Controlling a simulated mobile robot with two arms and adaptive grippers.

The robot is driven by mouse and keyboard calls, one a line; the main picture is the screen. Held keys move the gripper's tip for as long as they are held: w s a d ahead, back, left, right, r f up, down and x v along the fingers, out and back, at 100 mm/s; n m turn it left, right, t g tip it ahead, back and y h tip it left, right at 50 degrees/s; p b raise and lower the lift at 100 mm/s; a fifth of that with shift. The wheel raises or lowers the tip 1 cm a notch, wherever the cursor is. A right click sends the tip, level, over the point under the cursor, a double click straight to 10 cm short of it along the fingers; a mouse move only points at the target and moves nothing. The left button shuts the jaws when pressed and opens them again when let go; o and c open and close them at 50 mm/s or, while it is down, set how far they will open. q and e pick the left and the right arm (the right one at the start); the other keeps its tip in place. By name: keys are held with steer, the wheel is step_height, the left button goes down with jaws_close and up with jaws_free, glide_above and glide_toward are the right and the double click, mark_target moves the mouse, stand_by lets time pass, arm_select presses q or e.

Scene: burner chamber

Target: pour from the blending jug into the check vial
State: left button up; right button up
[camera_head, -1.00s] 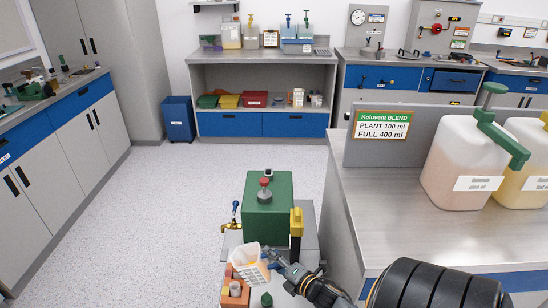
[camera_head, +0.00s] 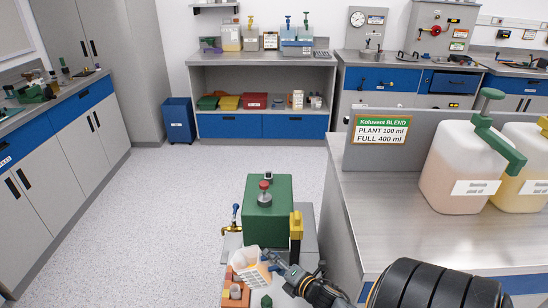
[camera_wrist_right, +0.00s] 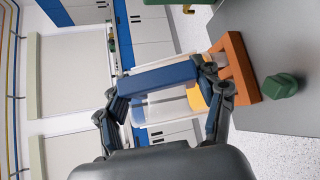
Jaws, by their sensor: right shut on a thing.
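The blending jug (camera_head: 244,259) is a pale, clear-walled vessel with orange liquid in it. My right gripper (camera_head: 274,262) is shut on it and holds it tilted, mouth toward the left, above an orange-brown block (camera_head: 228,301). In the right wrist view the jug (camera_wrist_right: 153,108) lies between the fingers (camera_wrist_right: 160,100), a blue bar crosses it, and orange liquid shows at its right. A small pale grey cylinder (camera_head: 235,291), likely the check vial, stands at the block just below the jug. I cannot tell whether liquid enters it. My left gripper is out of view.
A green box-shaped unit (camera_head: 266,217) with a red-topped knob and brass tap stands just behind the jug. A steel counter (camera_head: 400,210) with large canisters (camera_head: 462,168) lies to the right. A green knob (camera_head: 266,300) sits beside the block. Floor to the left is clear.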

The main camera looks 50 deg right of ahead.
steer(key=shift+r+p, duration=0.3)
steer(key=shift+p, duration=0.25)
steer(key=shift+r+n+g+p, duration=0.15)
steer(key=shift+n+g+p, duration=0.15)
steer(key=shift+p, duration=0.15)
steer(key=shift+r+p, duration=0.1)
steer(key=shift+p, duration=0.25)
stand_by(0.5)
steer(key=shift+r+p, duration=0.15)
steer(key=shift+p, duration=0.3)
steer(key=shift+w+r+n+g+h+p, duration=0.15)
steer(key=shift+n+g+h+p, duration=0.15)
steer(key=shift+p, duration=0.15)
steer(key=shift+a+p, duration=0.1)
steer(key=shift+p, duration=0.2)
stand_by(0.6)
steer(key=shift+r+g+p, duration=0.25)
steer(key=shift+g+p, duration=0.05)
steer(key=shift+p, duration=0.3)
steer(key=shift+n, duration=0.3)
